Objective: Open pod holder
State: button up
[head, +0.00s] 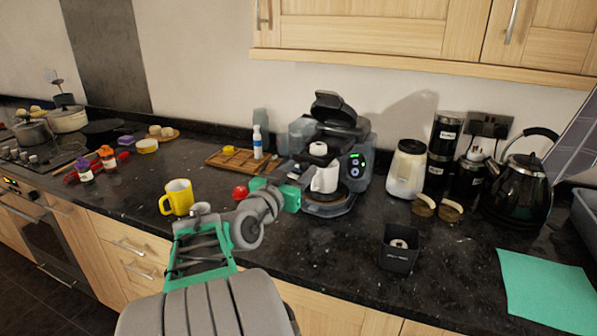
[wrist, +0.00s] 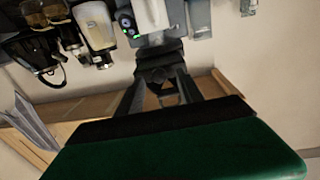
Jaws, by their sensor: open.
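The dark coffee machine (head: 357,140) stands against the wall with its black top lid (head: 335,107) raised. A pale round part (head: 318,149) shows below the lid; I cannot tell if it is the pod holder. A white mug (head: 324,179) stands under it on the drip tray (head: 328,204). My gripper (head: 291,196) is in front of the machine's left side, its fingers hard to make out. In the upside-down wrist view, two dark fingers (wrist: 160,90) are apart and empty, and the machine with its green lights (wrist: 130,31) lies beyond them.
A yellow mug (head: 177,197) and a wooden tray (head: 235,161) are to the left. A cream jar (head: 406,170), dark canisters and a black kettle (head: 519,185) stand to the right. A small black bin (head: 399,250) is near the front edge. Wall cabinets (head: 380,30) hang above.

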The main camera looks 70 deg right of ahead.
jog(key=a+b, duration=0.1)
jog(key=a, duration=0.6)
jog(key=shift+w+a+b, duration=0.35)
jog(key=shift+a, duration=0.05)
jog(key=shift+w, duration=0.1)
